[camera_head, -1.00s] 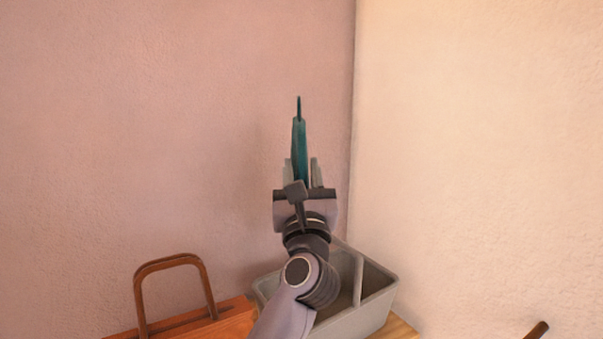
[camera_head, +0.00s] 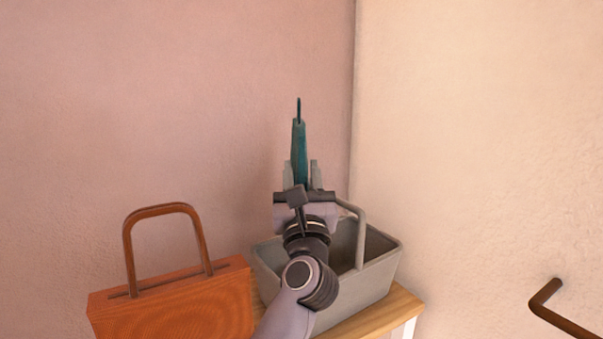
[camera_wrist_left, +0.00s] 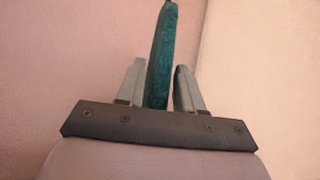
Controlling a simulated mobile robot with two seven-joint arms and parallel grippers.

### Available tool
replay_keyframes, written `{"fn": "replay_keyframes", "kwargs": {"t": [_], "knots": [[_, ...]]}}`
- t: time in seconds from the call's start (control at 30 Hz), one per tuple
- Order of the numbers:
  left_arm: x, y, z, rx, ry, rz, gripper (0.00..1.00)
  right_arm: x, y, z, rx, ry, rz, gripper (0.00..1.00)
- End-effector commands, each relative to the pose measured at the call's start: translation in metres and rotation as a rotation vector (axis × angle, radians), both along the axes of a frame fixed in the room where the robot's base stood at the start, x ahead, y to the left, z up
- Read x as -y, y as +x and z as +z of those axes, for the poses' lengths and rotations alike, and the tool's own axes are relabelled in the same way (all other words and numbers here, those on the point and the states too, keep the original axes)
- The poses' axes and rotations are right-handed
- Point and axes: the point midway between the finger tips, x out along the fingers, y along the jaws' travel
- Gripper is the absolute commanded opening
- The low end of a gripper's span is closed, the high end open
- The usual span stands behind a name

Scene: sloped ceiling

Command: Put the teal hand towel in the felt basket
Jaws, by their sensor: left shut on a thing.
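The teal hand towel (camera_head: 299,143) stands upright as a narrow folded strip with a thin loop at its top. My left gripper (camera_head: 302,175) is shut on its lower end and points up. The towel also shows between the fingers in the left wrist view (camera_wrist_left: 161,60). The grey felt basket (camera_head: 378,277) with an arched handle stands on a wooden surface, lower in the head view. My left arm covers part of its front and left side. The inside I can see looks empty. The right gripper is out of view.
An orange-brown basket (camera_head: 185,306) with a brown handle stands left of the felt basket. The light wooden tabletop (camera_head: 398,306) shows at the lower right of the felt basket. Two walls meet in a corner behind. A brown curved bar (camera_head: 550,300) shows at the lower right.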

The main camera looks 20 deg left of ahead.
Motion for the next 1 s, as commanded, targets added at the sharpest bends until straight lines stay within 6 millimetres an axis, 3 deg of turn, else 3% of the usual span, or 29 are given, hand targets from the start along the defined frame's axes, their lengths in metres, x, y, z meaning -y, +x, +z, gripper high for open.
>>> {"fn": "replay_keyframes", "kwargs": {"t": [0.1,1.0], "knots": [[0.000,0.000,-0.017,0.001,0.000,0.000,0.00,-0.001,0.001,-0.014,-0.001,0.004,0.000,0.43],[0.000,0.000,-0.107,0.001,0.000,-0.001,0.00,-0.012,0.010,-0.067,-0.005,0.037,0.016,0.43]]}}
